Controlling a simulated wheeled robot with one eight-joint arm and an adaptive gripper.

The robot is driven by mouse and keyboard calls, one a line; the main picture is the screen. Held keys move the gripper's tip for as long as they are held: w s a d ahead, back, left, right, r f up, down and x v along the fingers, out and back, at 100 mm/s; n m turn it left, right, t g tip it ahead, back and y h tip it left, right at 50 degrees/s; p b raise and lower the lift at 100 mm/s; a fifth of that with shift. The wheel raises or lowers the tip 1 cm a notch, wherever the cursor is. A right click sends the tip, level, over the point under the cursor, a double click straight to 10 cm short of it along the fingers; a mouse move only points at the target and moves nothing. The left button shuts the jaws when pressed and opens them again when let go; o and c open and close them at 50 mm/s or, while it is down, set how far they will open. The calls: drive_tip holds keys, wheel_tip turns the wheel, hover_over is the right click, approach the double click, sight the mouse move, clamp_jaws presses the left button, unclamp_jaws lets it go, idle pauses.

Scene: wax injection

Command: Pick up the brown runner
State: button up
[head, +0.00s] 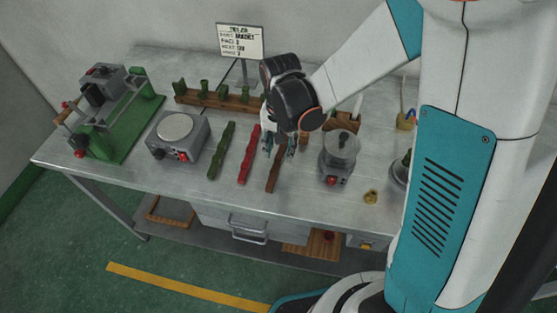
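The brown runner (273,174) is a thin bar lying lengthwise on the metal bench, to the right of a red runner (248,156) and a green runner (221,152). My gripper (279,152) points down at the far part of the brown runner. Its two fingers are spread apart, one on each side of the runner in this view. The gripper hides the runner's far end. I cannot tell how high the fingertips are above the bench.
A wooden rack (222,98) with green pieces and a sign (240,41) stand behind. A round-topped grey device (178,137) is left, a metal pot (340,158) right, and a green machine (117,125) far left. The bench front (230,191) is clear.

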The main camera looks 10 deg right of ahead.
sight(278, 159)
drive_tip(key=f, duration=0.1)
drive_tip(key=f+b, duration=0.1)
drive_tip(key=f, duration=0.1)
drive_tip(key=f+b, duration=0.1)
drive_tip(key=f, duration=0.1)
drive_tip(key=shift+a, duration=0.3)
clamp_jaws()
